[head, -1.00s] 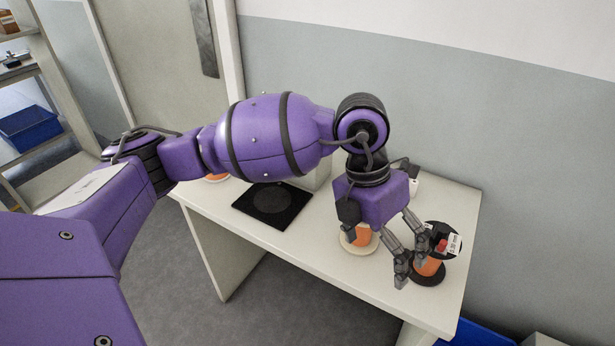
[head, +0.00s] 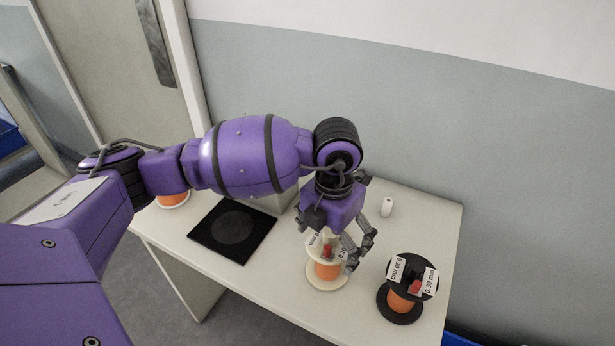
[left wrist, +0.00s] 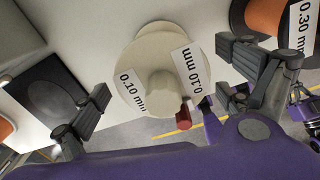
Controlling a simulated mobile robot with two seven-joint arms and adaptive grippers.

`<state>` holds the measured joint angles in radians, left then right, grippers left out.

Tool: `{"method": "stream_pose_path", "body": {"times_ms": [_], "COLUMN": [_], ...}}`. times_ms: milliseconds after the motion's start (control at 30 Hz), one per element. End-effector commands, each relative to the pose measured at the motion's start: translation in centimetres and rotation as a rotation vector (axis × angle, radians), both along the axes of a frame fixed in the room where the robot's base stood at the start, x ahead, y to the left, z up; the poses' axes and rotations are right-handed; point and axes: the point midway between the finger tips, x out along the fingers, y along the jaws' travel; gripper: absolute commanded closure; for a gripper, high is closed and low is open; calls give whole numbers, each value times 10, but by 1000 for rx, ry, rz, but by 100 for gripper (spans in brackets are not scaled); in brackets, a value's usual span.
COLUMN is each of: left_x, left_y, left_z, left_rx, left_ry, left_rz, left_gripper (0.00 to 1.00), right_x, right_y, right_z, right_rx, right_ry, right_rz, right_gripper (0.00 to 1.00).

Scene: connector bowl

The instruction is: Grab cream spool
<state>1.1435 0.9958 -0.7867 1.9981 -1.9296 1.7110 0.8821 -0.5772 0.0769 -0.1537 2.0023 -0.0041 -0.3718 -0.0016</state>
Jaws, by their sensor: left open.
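The cream spool (head: 321,284) stands upright on the table, with orange wire and white "0.10 mm" labels. My left gripper (head: 337,250) is open just above it and partly hides its top. In the left wrist view the cream spool (left wrist: 152,50) lies between the two spread fingers of the left gripper (left wrist: 167,78), with its top flange facing the camera. A small red piece (left wrist: 183,122) shows at its rim. I cannot tell whether any finger touches the spool.
A black spool (head: 400,310) with orange wire and "0.30 mm" labels stands to the right. A black mat (head: 212,222) lies to the left, with another orange-wired spool (head: 172,199) beyond it. The white table (head: 425,222) meets a wall.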

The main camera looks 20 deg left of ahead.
Motion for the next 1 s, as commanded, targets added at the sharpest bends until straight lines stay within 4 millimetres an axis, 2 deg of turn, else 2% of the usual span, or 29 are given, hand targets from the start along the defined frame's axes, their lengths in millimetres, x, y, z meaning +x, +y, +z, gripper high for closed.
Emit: {"method": "stream_pose_path", "body": {"times_ms": [133,400,867,1000], "left_x": [0,1,1,1], "left_y": [-1,-1,-1,-1], "left_z": [-16,-18,-17,-17], "left_rx": [-1,-1,-1,-1], "left_ry": [-1,-3,-4,-4], "left_rz": [-2,-2,-2,-2], "left_gripper": [5,5,66,69], "right_x": [8,16,8,7], "right_y": [1,3,2,2], "right_z": [4,5,3,3], "right_rx": [1,4,2,2], "right_ry": [-17,-30,-16,-14], "right_rz": [3,7,3,3], "right_gripper": [100,100,100,100]}}
